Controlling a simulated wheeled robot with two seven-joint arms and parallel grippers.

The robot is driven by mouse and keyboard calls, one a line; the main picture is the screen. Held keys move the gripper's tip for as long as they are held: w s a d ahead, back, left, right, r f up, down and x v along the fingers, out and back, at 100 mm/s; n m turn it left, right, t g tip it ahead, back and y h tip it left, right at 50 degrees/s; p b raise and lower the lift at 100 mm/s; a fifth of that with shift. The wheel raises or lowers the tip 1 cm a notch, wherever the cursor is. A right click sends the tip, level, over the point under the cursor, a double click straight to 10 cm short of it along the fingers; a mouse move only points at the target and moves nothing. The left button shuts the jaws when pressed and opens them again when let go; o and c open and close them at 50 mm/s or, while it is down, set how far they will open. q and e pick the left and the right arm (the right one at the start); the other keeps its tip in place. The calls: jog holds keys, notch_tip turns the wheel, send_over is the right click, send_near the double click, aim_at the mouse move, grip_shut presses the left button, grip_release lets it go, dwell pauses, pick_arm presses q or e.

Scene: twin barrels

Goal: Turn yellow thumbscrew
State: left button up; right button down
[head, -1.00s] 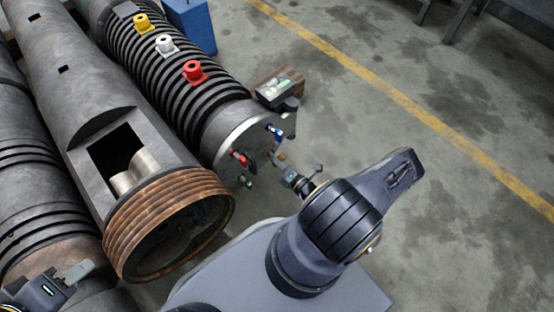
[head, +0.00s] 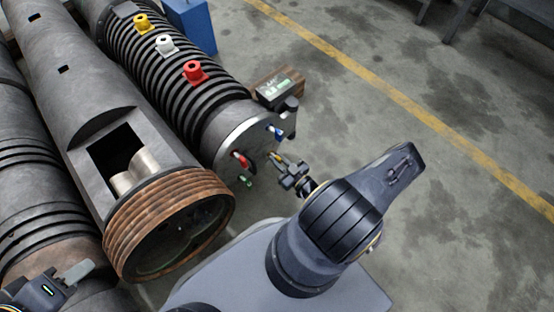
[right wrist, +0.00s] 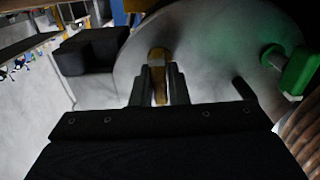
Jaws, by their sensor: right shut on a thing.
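The yellow thumbscrew (right wrist: 160,64) sticks out of the pale round end plate of the ribbed barrel. It lies between the two fingers of my right gripper (right wrist: 160,88), which is shut on it. In the head view the yellow thumbscrew (head: 274,156) is small and partly hidden by my right gripper (head: 279,160). My left gripper (head: 78,271) is at the lower left, over the left barrel and away from the thumbscrews. Its jaw opening cannot be made out.
On the same end plate (head: 226,137) are a red thumbscrew (head: 240,160), a blue one (head: 275,131) and a green one (head: 246,181). The green one also shows in the right wrist view (right wrist: 299,70). Floor at right is clear.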

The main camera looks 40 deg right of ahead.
aim_at(280, 162)
jog(key=c, duration=1.5)
grip_release()
jog(key=shift+o, duration=0.2)
jog(key=shift+s+d+b, duration=0.15)
jog(key=shift+s+b, duration=0.15)
jog(key=shift+s, duration=1.45)
jog(key=shift+s+d+b, duration=0.15)
jog(key=shift+s+b, duration=0.15)
jog(key=shift+s, duration=1.45)
